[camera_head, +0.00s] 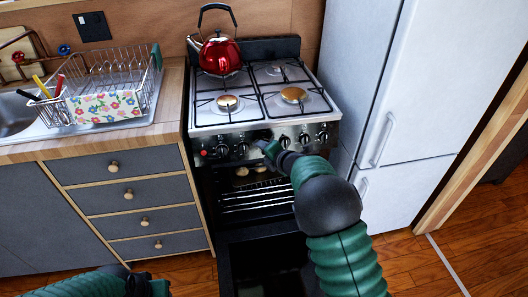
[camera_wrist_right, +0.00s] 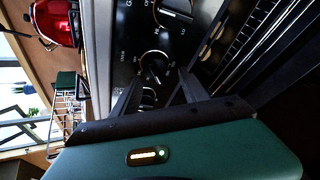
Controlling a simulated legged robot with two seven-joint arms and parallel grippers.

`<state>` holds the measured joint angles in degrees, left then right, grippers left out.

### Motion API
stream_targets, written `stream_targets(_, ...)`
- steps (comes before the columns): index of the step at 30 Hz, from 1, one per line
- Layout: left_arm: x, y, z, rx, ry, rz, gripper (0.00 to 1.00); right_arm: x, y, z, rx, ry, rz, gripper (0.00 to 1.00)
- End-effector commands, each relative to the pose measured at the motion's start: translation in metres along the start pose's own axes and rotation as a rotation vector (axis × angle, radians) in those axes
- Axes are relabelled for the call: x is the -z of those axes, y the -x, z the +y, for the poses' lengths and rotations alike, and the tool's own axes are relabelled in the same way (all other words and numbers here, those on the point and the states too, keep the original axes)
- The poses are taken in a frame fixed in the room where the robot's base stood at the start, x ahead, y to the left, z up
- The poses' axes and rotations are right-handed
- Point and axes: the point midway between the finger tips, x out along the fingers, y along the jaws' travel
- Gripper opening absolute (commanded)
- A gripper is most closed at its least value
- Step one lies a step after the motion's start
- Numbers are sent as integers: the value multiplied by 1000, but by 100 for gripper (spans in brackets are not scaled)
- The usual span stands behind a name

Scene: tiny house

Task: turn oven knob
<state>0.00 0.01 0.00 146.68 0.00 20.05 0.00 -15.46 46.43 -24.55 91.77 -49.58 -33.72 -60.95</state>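The stove's front panel (camera_head: 262,142) carries a row of dark round knobs, including a left knob (camera_head: 242,148) and a right knob (camera_head: 304,138). My right gripper (camera_head: 264,146) is at the middle of this panel and covers part of it. In the right wrist view its two dark fingers (camera_wrist_right: 158,80) are apart, with a marked knob (camera_wrist_right: 155,65) just beyond and between the tips. I cannot tell whether they touch it. A second knob (camera_wrist_right: 175,12) sits above it there. My left gripper (camera_head: 138,285) is low at the bottom left, its fingers unclear.
The oven door (camera_head: 265,268) hangs open below the panel, with a rack (camera_head: 250,197) and pale round food inside. A red kettle (camera_head: 220,54) stands on the back left burner. Drawers (camera_head: 130,195) flank the left, a white fridge (camera_head: 400,90) the right.

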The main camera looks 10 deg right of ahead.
Motion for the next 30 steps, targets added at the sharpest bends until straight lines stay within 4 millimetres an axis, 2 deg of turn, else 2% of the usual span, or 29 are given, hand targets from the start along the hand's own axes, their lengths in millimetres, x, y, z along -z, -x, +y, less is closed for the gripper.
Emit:
stream_targets(5, 0, 1, 0, 0, 0, 0, 36, -1, 3, 2, -2, 0, -1, 52)
stream_targets(8, 1, 3, 0, 0, 0, 0, 36, -2, 16, 2, -2, -1, -2, 52)
stream_targets(11, 1, 6, 0, 0, 0, 0, 36, -2, 39, 4, -3, -2, -2, 52)
stream_targets(21, 5, 20, 0, 0, 0, 0, 36, -1, 137, 2, -2, -3, -1, 52)
stream_targets(25, 5, 22, 0, 0, 0, 0, 36, -1, 158, 1, -1, -1, -1, 52)
stream_targets(30, 5, 23, 0, 0, 0, 0, 36, 0, 168, -1, 1, 0, 0, 52)
